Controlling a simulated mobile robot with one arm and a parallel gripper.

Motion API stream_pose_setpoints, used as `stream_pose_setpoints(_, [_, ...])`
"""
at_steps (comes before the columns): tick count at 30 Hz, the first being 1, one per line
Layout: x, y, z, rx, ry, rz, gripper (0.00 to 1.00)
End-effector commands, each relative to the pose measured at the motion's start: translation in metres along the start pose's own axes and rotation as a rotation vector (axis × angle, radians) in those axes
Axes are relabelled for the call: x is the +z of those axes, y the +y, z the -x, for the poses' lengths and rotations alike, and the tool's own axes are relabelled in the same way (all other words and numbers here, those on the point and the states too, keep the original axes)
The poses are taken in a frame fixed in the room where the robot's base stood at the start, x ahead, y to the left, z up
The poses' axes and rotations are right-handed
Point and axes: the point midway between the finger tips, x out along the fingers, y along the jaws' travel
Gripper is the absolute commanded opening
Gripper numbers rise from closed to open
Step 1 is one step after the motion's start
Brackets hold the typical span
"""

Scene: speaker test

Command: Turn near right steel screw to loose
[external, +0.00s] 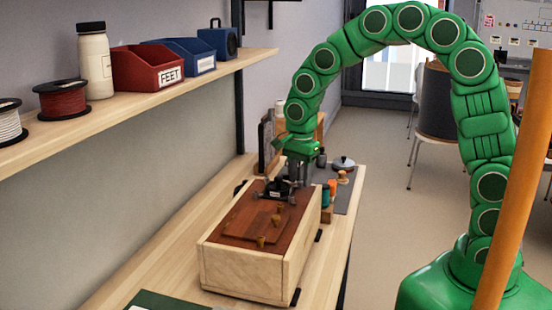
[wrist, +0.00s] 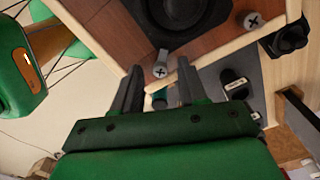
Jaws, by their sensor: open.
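A wooden speaker box (external: 245,272) with a red-brown top lies on the bench. A black speaker driver (external: 277,189) is set in its far end and also shows in the wrist view (wrist: 188,12). In the wrist view a steel screw (wrist: 160,70) stands raised beside the driver, near the panel's edge. A second cross-head steel screw (wrist: 253,20) is at the right corner. My gripper (wrist: 158,84) is open, its black fingers pointing toward the first screw, which shows between the tips. I cannot tell whether they touch it. In the external view my gripper (external: 296,172) is over the box's far end.
Several brass-coloured pegs (external: 262,241) stand on the box's nearer top. A teal cylinder (external: 325,196) and an orange item (external: 332,187) stand close to its right side. A grey mat (external: 347,200) with small items lies beyond. A shelf (external: 150,98) with bins runs along the left wall.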

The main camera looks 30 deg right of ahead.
Motion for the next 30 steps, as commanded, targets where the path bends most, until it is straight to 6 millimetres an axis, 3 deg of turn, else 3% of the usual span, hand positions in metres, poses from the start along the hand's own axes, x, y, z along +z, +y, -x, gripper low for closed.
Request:
stream_pose_setpoints(2, [0.0000,-0.0001,0.0002,0.000,0.000,0.000,0.42])
stream_pose_setpoints(10, [-0.0001,-0.0002,0.0004,-0.001,0.000,0.000,0.01])
stream_pose_setpoints(20, [-0.0003,-0.0002,0.0005,-0.001,0.001,0.018,0.00])
stream_pose_setpoints(30, [-0.0006,-0.0003,0.0004,-0.001,0.002,0.200,0.00])
